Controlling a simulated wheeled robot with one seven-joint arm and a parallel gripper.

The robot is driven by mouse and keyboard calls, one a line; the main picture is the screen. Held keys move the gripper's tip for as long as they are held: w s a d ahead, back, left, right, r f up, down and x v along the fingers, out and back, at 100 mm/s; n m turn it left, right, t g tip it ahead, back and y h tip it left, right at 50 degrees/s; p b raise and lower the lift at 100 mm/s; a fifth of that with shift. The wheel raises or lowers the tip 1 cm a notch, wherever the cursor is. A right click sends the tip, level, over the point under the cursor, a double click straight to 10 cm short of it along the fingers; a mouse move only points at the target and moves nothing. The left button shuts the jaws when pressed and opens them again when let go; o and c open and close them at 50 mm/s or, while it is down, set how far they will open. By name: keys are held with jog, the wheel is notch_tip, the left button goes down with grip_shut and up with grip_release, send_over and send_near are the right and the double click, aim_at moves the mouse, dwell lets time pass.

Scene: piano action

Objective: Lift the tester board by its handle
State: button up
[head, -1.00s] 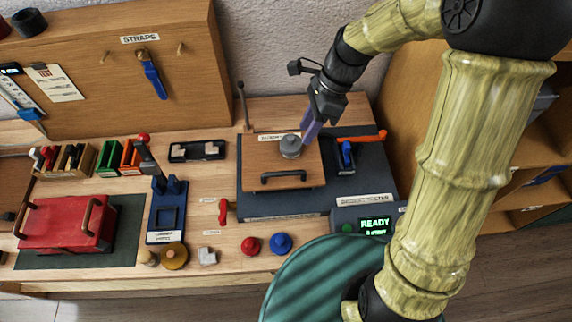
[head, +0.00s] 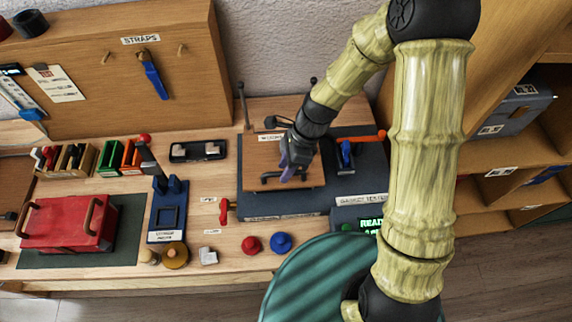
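The tester board (head: 257,152) is a flat brown wooden panel lying on the dark grey tester base (head: 270,203). Its black bar handle (head: 268,179) is near the board's front edge and partly hidden by my gripper. My gripper (head: 289,177) points down over the handle, its purple fingers at or just above the bar. I cannot tell whether the fingers touch the handle or how far apart they are. The grey knob on the board is hidden behind my arm.
A display reading READY (head: 371,224) stands at the base's front right. A blue clamp (head: 345,153) and an orange-tipped lever (head: 381,135) are right of the board. A red-handled lever (head: 223,211) is at the left, with red (head: 251,244) and blue (head: 281,242) knobs in front.

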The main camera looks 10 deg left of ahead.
grip_shut()
notch_tip(320, 180, up, 14)
jog(key=p, duration=1.1)
jog(key=shift+p, duration=0.35)
grip_release()
jog(key=b+v, duration=0.3)
jog(key=v, duration=1.4)
